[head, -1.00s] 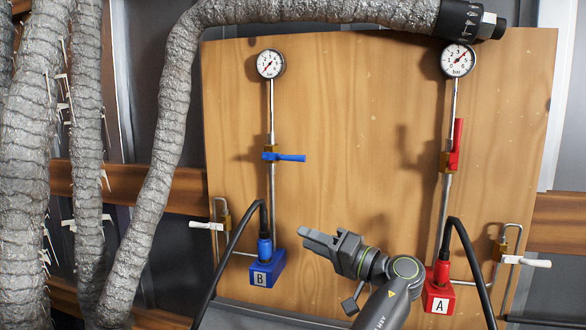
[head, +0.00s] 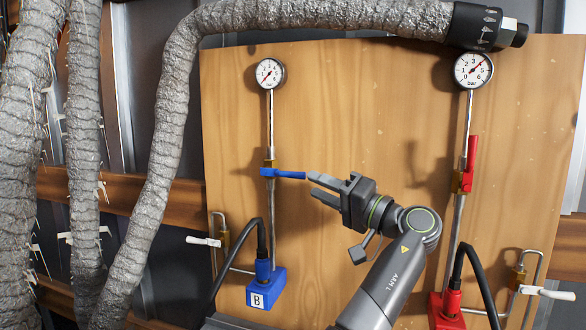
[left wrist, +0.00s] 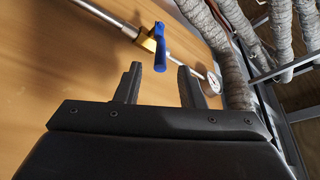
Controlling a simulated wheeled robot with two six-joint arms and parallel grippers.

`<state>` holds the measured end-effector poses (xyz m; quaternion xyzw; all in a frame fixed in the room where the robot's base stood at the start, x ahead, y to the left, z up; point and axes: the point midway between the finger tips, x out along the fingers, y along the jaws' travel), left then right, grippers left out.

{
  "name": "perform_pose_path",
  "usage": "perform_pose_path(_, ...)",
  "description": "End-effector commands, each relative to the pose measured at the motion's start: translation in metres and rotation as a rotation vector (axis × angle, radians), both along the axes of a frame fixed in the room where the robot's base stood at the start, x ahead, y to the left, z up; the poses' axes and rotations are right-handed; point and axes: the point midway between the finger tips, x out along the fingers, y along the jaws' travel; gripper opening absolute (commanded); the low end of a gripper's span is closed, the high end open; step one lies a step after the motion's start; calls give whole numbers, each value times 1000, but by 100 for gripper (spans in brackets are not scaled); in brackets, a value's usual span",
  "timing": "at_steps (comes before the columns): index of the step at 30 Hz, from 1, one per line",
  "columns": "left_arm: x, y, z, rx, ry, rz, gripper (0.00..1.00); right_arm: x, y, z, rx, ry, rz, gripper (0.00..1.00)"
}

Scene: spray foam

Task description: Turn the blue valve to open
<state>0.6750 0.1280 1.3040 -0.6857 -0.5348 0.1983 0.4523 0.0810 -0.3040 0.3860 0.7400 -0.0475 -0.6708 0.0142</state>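The blue valve handle (head: 284,174) sits on a brass fitting on the left vertical pipe and points right, crosswise to the pipe. My left gripper (head: 312,186) is open, just right of the handle's free end. Its upper fingertip is very close to that end; I cannot tell whether they touch. In the left wrist view the blue handle (left wrist: 161,46) shows beyond the gap between the two spread fingers (left wrist: 159,67), with nothing held. My right gripper is not in view.
A gauge (head: 270,74) tops the left pipe and a blue block marked B (head: 266,288) is below. A red valve handle (head: 471,152) stands upright on the right pipe. Grey ribbed hoses (head: 172,110) hang left of the wooden board (head: 360,90) and cross above it.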

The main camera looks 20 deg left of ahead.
Motion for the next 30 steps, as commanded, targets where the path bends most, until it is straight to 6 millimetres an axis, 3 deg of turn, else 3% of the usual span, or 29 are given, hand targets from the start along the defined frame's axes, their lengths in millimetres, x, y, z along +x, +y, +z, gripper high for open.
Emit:
perform_pose_path(3, 9, 25, 9, 1, -1, 4, 35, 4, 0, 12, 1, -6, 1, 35)
perform_pose_path(10, 22, 57, 15, 1, 0, 2, 35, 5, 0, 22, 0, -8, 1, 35)
perform_pose_path(23, 26, 68, 16, 0, -1, -1, 35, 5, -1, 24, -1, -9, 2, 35)
perform_pose_path(30, 26, 68, 16, 0, -1, -1, 8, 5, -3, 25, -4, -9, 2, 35)
